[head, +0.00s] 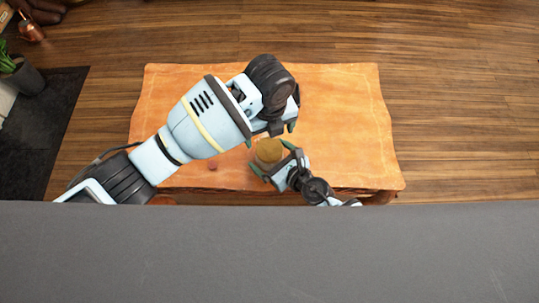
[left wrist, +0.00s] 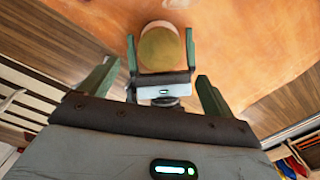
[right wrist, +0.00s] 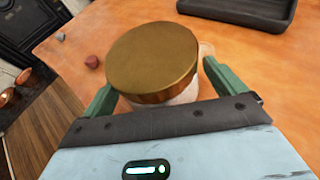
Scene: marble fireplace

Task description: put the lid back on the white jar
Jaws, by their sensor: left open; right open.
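The white jar (right wrist: 184,96) stands on the cloth-covered table, mostly hidden under the round gold lid (right wrist: 152,55). The lid lies over the jar's mouth; I cannot tell if it is fully seated. In the head view the lid (head: 269,150) is near the table's front edge. My right gripper (right wrist: 158,76) is open, its fingers on either side of the jar and lid. My left gripper (left wrist: 157,70) is open and empty, above and close to the right gripper; the lid (left wrist: 159,48) shows beyond its fingers. Whether any finger touches the jar is unclear.
A dark tray (right wrist: 240,12) lies on the table beyond the jar. A small reddish object (right wrist: 92,62) and a small grey one (right wrist: 61,37) lie to the left. My left arm covers much of the table in the head view. The table's right side (head: 350,120) is clear.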

